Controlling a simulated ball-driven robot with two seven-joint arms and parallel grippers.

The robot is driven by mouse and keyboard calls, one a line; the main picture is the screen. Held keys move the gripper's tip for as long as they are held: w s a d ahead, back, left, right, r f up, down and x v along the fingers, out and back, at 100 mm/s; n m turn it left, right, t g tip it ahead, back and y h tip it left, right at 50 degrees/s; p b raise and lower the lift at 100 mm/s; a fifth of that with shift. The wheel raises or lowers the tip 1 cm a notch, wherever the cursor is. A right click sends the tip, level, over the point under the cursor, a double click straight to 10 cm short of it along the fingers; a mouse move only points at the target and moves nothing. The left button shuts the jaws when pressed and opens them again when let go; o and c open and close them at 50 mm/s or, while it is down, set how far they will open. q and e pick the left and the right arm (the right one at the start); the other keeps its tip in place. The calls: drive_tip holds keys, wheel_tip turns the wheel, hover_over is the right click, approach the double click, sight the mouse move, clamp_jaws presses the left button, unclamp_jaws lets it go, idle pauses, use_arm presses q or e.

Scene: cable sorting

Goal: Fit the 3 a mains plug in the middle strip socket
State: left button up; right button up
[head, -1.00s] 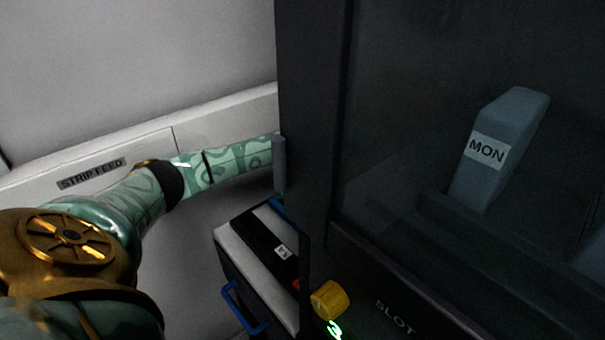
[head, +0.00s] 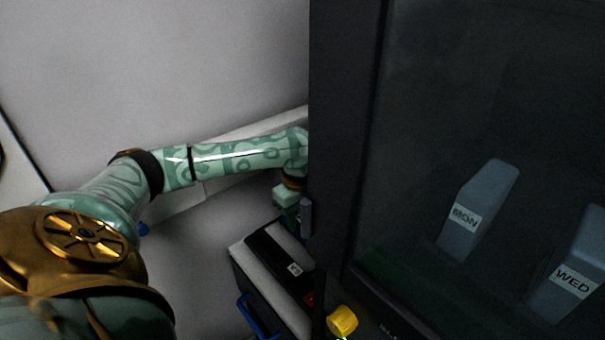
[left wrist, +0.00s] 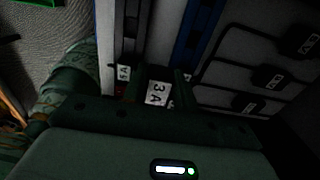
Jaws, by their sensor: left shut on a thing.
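The 3 A mains plug with its white "3 A" label (left wrist: 158,93) is between the two fingers of my left gripper (left wrist: 157,86) in the left wrist view, which is shut on it. In the head view the left gripper (head: 287,198) is partly hidden by the dark cabinet's edge, above the far end of a black strip (head: 275,258); the plug cannot be made out there. The strip lies on a white-topped unit and carries a small white label and a red part. It seems to show beside the gripper in the left wrist view (left wrist: 130,40). Its middle socket cannot be told apart.
A dark glass-fronted cabinet (head: 345,130) fills the right, with grey blocks marked MON (head: 475,212) and WED (head: 575,270) and a yellow knob (head: 342,320). A blue handle (head: 256,316) is on the unit's front. Several labelled dark pieces (left wrist: 268,78) lie right of a blue strip (left wrist: 197,40).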

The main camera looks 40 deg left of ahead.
use_arm(q)
drive_tip(key=s+d+r+p, duration=0.3)
drive_tip(key=s+r+p, duration=0.3)
drive_tip(key=p, duration=0.2)
drive_tip(key=shift+r, duration=0.15)
idle(0.6)
drive_tip(key=shift+s, duration=0.1)
